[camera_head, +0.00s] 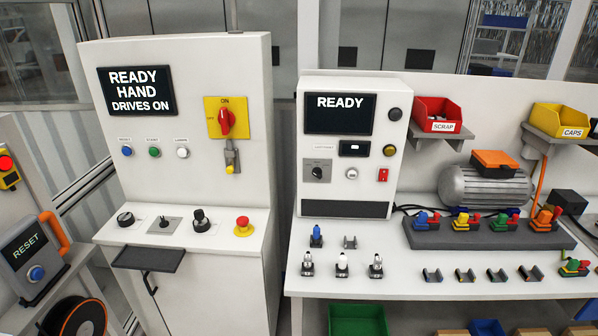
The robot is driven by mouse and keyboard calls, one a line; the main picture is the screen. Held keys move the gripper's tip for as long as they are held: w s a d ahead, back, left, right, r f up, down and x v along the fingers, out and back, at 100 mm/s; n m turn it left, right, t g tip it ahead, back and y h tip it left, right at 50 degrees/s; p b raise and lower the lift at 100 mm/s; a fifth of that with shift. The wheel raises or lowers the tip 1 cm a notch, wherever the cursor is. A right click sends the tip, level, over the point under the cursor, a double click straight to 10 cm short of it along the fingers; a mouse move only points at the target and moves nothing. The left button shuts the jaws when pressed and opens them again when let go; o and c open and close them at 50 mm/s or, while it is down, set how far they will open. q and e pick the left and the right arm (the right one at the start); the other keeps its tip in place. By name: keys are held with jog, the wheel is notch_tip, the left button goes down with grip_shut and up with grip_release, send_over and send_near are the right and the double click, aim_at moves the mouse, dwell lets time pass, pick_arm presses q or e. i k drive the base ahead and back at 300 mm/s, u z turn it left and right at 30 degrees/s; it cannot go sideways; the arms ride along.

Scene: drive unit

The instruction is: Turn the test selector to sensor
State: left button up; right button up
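A black rotary knob on a grey plate (317,171), which looks like the test selector, is on the front of the white test unit (348,185) at centre. Its labels and pointer are too small to read, so I cannot tell its position. The unit's dark screen (340,114) reads READY. Neither of my grippers is in view.
Beside the knob are a pale button (352,173) and a red switch (383,175). A control cabinet (185,185) with a red rotary switch (226,121) stands left. A grey motor (484,188) and several connectors are right. Small fittings stand on the bench (400,285) before the unit.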

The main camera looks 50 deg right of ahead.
aim_at(316, 172)
jog(key=z, duration=0.3)
jog(key=i, duration=0.75)
jog(key=z, duration=0.45)
